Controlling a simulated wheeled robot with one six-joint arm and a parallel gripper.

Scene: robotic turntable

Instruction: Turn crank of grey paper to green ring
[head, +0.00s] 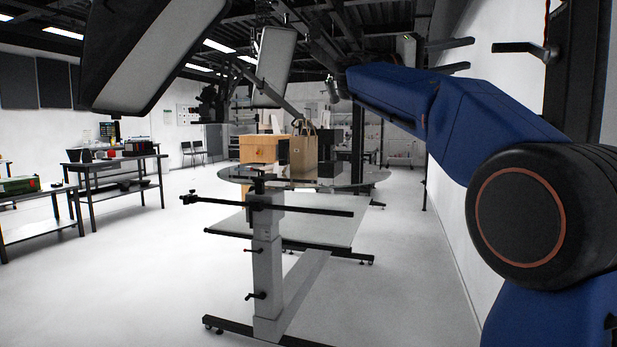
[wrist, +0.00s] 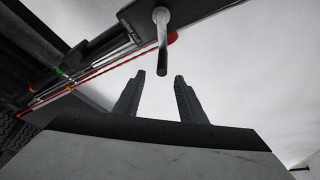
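A small green ring or mark (wrist: 58,71) shows at the left along the cords. I cannot tell which crank belongs to the grey paper.
Red cords (wrist: 98,69) run diagonally beside the bracket. In the head view, a dark crank-like arm (head: 520,47) juts from the right wall upright. A round glass-topped turntable (head: 235,173) carries boxes and a paper bag (head: 304,155). Open floor (head: 150,260) lies left.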

